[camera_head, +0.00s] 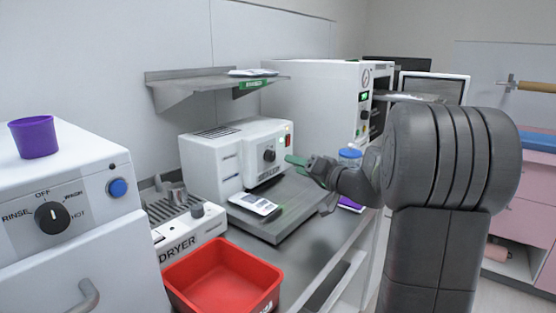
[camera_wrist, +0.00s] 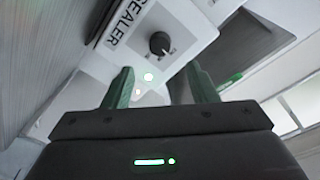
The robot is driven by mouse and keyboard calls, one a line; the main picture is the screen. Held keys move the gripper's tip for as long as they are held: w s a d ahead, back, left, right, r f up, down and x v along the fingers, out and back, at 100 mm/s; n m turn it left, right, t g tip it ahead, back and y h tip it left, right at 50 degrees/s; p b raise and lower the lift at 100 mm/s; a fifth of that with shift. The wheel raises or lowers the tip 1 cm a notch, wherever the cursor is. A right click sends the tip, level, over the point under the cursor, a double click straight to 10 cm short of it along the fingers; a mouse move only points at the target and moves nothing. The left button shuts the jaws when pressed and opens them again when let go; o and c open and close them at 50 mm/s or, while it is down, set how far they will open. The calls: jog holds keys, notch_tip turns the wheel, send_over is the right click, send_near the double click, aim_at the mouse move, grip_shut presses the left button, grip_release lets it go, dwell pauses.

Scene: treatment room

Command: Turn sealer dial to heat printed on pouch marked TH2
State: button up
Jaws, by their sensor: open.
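The white sealer (camera_head: 225,160) stands on the grey counter in the head view. Its black dial (camera_head: 269,155) is on the front face and also shows in the wrist view (camera_wrist: 160,43), beside the SEALER label; its scale marks are too small to read. My gripper (camera_head: 305,166) is open and empty, just to the right of the sealer front. In the wrist view its green fingers (camera_wrist: 160,82) are apart, with the dial beyond and between them, not touching. A white pouch with dark print (camera_head: 253,205) lies before the sealer; its print is unreadable, so I cannot tell its mark.
A red bin (camera_head: 222,278) and the dryer (camera_head: 190,235) stand at the front left. A purple cup (camera_head: 34,137) sits on a white washer with its own dial. A wall shelf (camera_head: 205,88) hangs above. A larger white machine (camera_head: 310,100) stands behind, with a blue-lidded container (camera_head: 350,156) nearby.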

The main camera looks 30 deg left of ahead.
aim_at(272, 157)
jog(key=a, duration=0.2)
jog(key=w+a, duration=0.1)
jog(key=a, duration=0.5)
jog(key=shift+w+a, duration=0.1)
jog(key=shift+w, duration=0.15)
jog(key=c, duration=1)
